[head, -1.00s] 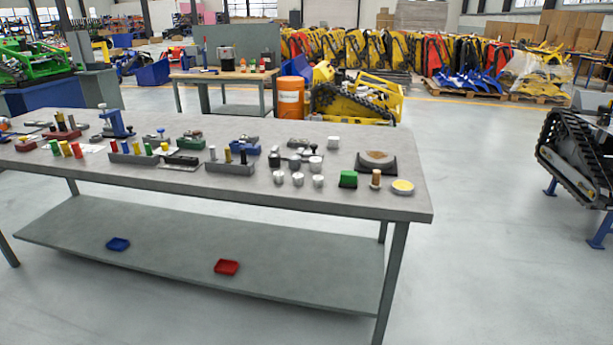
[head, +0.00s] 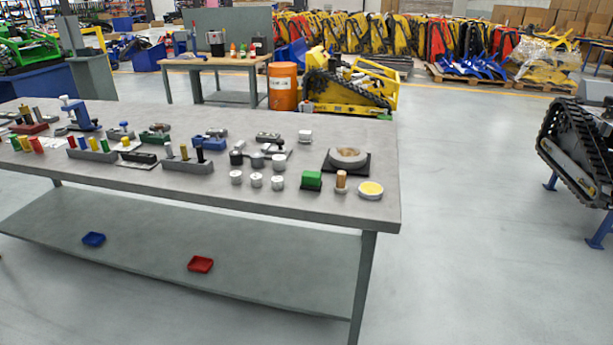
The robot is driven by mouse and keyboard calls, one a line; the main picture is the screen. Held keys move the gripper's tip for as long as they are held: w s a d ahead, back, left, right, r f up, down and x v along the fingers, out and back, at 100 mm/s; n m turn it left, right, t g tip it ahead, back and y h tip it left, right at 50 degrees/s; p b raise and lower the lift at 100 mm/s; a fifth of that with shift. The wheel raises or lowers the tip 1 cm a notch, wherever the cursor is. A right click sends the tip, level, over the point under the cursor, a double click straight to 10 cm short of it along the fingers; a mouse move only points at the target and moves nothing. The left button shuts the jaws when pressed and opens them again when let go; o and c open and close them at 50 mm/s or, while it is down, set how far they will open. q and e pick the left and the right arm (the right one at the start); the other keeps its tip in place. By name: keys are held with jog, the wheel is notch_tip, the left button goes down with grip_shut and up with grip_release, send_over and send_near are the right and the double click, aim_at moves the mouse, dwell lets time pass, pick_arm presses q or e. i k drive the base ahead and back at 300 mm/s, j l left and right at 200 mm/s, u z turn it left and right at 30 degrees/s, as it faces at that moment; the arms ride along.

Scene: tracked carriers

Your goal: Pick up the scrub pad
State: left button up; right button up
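A small green block with a dark lower part (head: 312,180), which looks like the scrub pad, sits on the grey workbench (head: 290,205) near its front right corner. Just right of it stands a brown peg-like piece on a pale base (head: 341,182). A round white dish with a yellow top (head: 370,190) is further right, by the bench's edge. Neither of my grippers is in view.
A round grey-brown disc on a dark base (head: 347,159) lies behind the green block. Several small white cylinders (head: 257,180) stand to its left.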

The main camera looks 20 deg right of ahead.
aim_at(312, 181)
jog(key=l+u, duration=0.4)
jog(key=l, duration=3.25)
jog(key=i+u, duration=0.05)
